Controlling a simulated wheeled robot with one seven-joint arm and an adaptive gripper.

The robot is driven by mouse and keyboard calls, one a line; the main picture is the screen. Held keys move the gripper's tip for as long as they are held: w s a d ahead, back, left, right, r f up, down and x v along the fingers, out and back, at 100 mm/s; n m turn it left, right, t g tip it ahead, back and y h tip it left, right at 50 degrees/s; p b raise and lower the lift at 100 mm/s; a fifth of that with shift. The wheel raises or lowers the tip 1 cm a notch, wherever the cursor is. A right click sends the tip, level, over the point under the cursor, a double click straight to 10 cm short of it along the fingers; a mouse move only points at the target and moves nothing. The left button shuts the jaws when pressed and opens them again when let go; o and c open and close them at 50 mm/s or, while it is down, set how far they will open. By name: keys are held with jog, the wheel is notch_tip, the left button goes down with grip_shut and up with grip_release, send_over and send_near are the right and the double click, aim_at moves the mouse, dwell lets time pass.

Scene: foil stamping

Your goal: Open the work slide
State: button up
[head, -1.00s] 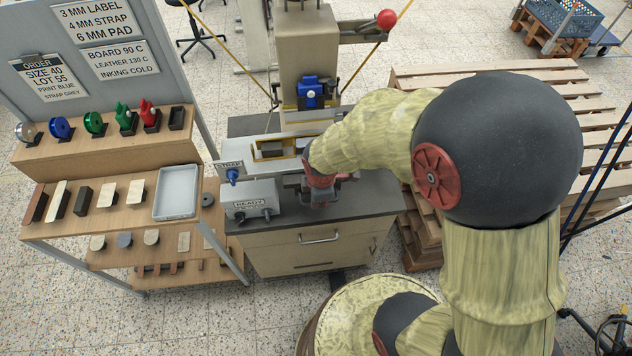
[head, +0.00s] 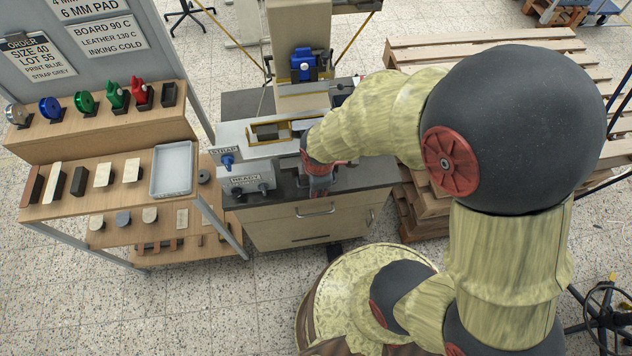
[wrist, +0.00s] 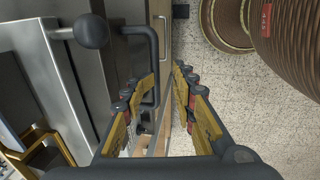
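The work slide (head: 232,134) is the pale bed under the stamping press, with a yellow-edged dark recess on it, behind the STRAP sign. In the wrist view a dark U-shaped handle (wrist: 154,45) stands out from the grey machine front, beside a dark ball knob (wrist: 91,31). My gripper (head: 319,184) is low at the press front, above the cabinet's edge; my arm hides part of the slide's right end. In the wrist view my gripper (wrist: 166,78) has its fingers apart. The handle's lower end is close to the left finger; I cannot tell whether they touch.
The READY control box (head: 247,180) stands left of my gripper on the dark counter. Below is a cabinet with a drawer handle (head: 315,209). A shelf rack with a grey tray (head: 172,169) is at left. Wooden pallets (head: 480,65) stand at right.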

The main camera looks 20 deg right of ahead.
jog(key=shift+w+r, duration=0.1)
notch_tip(320, 180, up, 12)
jog(key=s, duration=0.2)
jog(key=shift+a+f, duration=0.15)
jog(key=shift+f, duration=0.05)
jog(key=shift+s, duration=0.1)
dwell(0.6)
jog(key=s+d+r+m+t+b, duration=0.1)
jog(key=s+r+m+b, duration=0.1)
jog(key=r+m, duration=0.5)
jog(key=s+d+r+m+t+b, duration=0.2)
jog(key=s+r+m, duration=0.3)
jog(key=m, duration=0.3)
jog(key=shift+d+r+m+t, duration=0.3)
jog(key=shift+r+m, duration=0.1)
jog(key=shift+r, duration=0.5)
